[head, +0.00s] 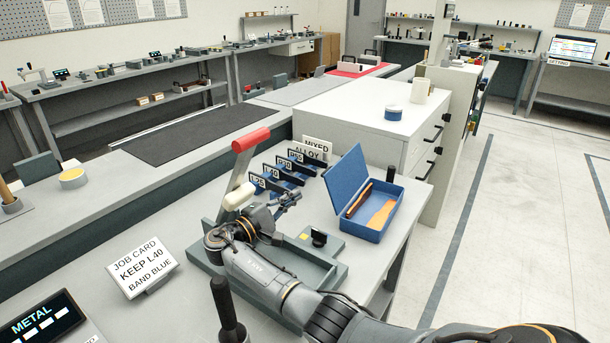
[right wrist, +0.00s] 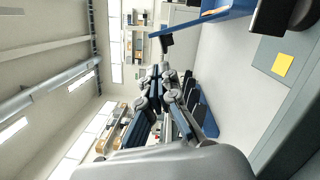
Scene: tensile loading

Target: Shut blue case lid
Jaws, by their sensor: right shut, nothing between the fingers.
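The blue case (head: 402,213) stands open at the right end of the bench. Its lid (head: 346,180) stands raised on the case's left side. A brown bar and an orange flat piece (head: 382,214) lie inside. My right gripper (head: 296,197) is shut and empty, left of the raised lid and apart from it. In the right wrist view its fingers (right wrist: 162,74) are together, and a blue edge of the case (right wrist: 205,18) shows near the top. My left gripper is not in view.
Blue holders with labels (head: 272,178) stand behind my right gripper. A red-handled lever (head: 251,140) rises to its left. A job card (head: 142,267) stands at front left.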

